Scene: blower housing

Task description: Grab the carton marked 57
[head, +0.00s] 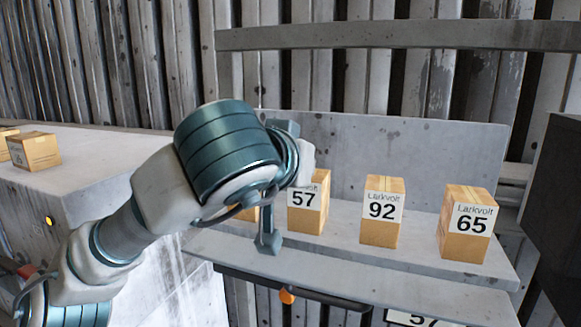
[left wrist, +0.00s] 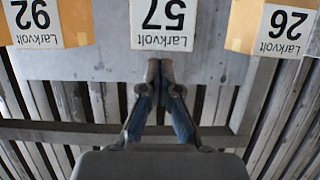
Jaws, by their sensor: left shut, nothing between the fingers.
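The carton marked 57 (head: 307,215) stands upright on the shelf in the head view, with the upper left of its label covered by my left arm. Its white label (left wrist: 162,22) shows upside down at the top of the left wrist view. My left gripper (head: 268,243) points down, shut and empty, in front of and to the left of this carton in the head view. In the left wrist view its fingertips (left wrist: 160,66) lie together just below the label in the picture; whether they touch the carton cannot be told. My right gripper is not in view.
Carton 26 (left wrist: 240,25) shows in the left wrist view. A back panel (head: 400,155) rises behind. Other cartons (head: 35,151) sit on the left block. A dark box (head: 555,190) stands right.

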